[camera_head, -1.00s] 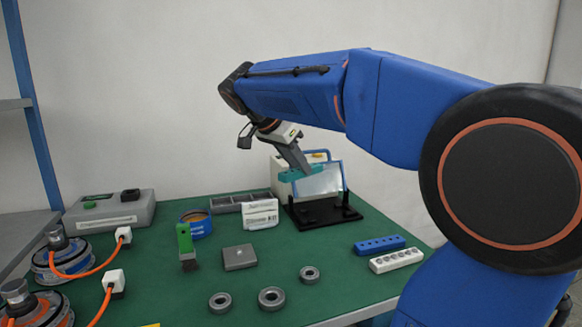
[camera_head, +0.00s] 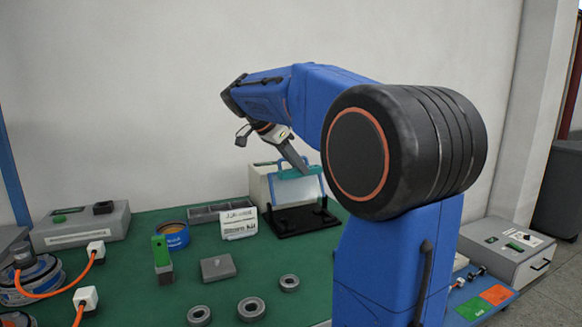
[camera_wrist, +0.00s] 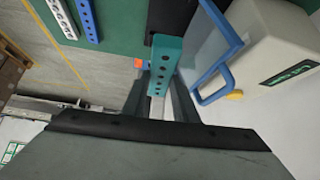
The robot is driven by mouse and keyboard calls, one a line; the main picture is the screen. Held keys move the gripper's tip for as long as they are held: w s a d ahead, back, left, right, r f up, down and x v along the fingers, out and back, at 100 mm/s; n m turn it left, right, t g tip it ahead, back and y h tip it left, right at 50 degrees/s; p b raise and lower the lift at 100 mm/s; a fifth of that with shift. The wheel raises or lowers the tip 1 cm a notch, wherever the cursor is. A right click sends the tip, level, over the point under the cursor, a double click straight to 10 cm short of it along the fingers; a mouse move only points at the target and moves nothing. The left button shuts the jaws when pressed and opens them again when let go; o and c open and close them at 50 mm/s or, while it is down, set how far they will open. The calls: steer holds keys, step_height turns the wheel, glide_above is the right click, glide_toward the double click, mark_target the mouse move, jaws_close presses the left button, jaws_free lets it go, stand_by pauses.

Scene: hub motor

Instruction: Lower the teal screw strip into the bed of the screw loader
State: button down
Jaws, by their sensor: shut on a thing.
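My gripper (camera_wrist: 158,98) is shut on the teal screw strip (camera_wrist: 165,62). In the wrist view the strip reaches out ahead between the two fingers, with a row of holes along it. In the head view the strip (camera_head: 315,170) is held raised, partly hidden by the gripper (camera_head: 302,167). It is near the top of a clear, blue-edged panel (camera_head: 298,189). The screw loader's black base (camera_head: 298,223) is on the green table below. In the wrist view the blue handle (camera_wrist: 215,88) is just right of the strip. I cannot tell whether they touch; the bed is not clearly visible.
A cream box (camera_wrist: 275,45) stands close to the right of the strip. A blue strip (camera_wrist: 88,20) and a white strip (camera_wrist: 60,18) lie on the table. A white kit box (camera_head: 239,224), a green-handled block (camera_head: 162,258) and several grey rings are left of the loader.

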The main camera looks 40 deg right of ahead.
steer(key=shift+w+d, duration=0.1)
steer(key=shift+d, duration=0.4)
steer(key=shift+w+d+f+m+g, duration=0.15)
steer(key=shift+d+f+m, duration=0.1)
steer(key=shift+d, duration=0.15)
steer(key=shift+w+d+f+m+g, duration=0.1)
steer(key=shift+d+f+m+g, duration=0.05)
steer(key=shift+d+m, duration=0.15)
steer(key=shift+f, duration=5.75)
steer(key=shift+s+f, duration=0.1)
steer(key=shift+f, duration=0.05)
steer(key=shift+s+f, duration=0.1)
steer(key=shift+f, duration=0.8)
